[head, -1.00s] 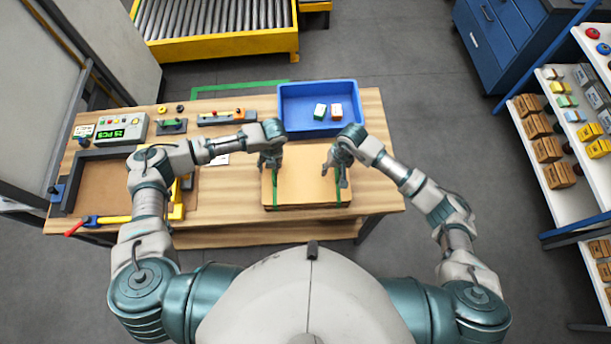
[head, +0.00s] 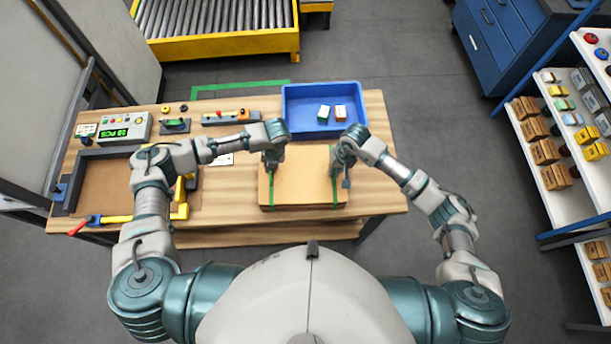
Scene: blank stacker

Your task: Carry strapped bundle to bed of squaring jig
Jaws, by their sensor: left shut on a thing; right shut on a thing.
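The strapped bundle (head: 302,180) is a flat stack of tan board blanks with a green strap near each end. It is at the right half of the wooden bench, in front of the blue bin. My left gripper (head: 270,166) is shut on the bundle at its left strap. My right gripper (head: 341,172) is shut on it at the right strap. I cannot tell whether the bundle touches the bench top. The squaring jig (head: 70,171) is a dark frame around a brown bed at the bench's left; my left arm hides part of its right side.
The blue bin (head: 292,112) holds two small boxes behind the bundle. A counter box (head: 124,128) and small tools line the bench's back edge. A yellow bar with a red handle (head: 80,229) lies along the jig's front. Bare wood (head: 229,190) separates bundle and jig.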

